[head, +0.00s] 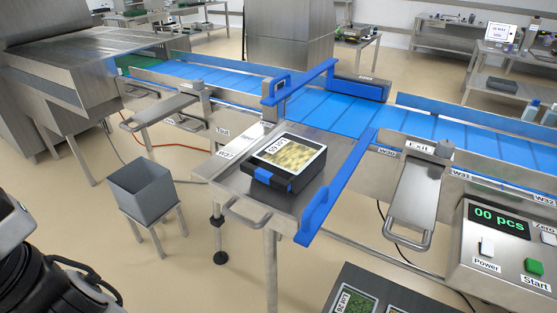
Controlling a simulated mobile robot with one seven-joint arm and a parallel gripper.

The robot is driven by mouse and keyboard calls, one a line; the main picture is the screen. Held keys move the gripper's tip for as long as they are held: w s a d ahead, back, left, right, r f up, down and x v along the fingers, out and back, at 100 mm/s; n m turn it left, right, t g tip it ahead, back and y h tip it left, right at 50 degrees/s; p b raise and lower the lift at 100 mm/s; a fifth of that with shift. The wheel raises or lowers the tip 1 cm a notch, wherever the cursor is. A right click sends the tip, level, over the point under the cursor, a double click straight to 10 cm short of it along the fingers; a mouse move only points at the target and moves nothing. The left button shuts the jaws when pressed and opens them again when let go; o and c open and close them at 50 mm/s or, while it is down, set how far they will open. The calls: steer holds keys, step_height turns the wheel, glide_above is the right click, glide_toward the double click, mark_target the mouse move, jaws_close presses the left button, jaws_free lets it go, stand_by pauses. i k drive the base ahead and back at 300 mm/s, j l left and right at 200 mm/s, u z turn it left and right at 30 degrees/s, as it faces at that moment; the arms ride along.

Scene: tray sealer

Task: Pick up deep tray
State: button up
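A black tray (286,166) with a printed "Lot" label and pale yellow contents on top lies on the steel side table (240,190) marked W37. Blue pieces (276,180) show at its front side. It looks fairly tall, but I cannot tell for sure that it is the deep tray. Other trays (357,300) with "Lot" labels lie in a dark holder at the bottom edge, partly cut off. My gripper is not in view; only dark arm parts of mine show at the lower left.
A blue conveyor (345,112) runs behind the table, with a blue guide bar (335,190) along the table's right side. A grey bin (142,192) stands on a stool at left. A control panel (500,245) reading "00 pcs" stands at right. Floor between bin and table is clear.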

mark_target(288, 162)
steer(key=i+l+u, duration=0.1)
steer(key=u, duration=0.3)
steer(key=i+l+u, duration=0.15)
steer(key=u, duration=0.2)
steer(key=i, duration=0.1)
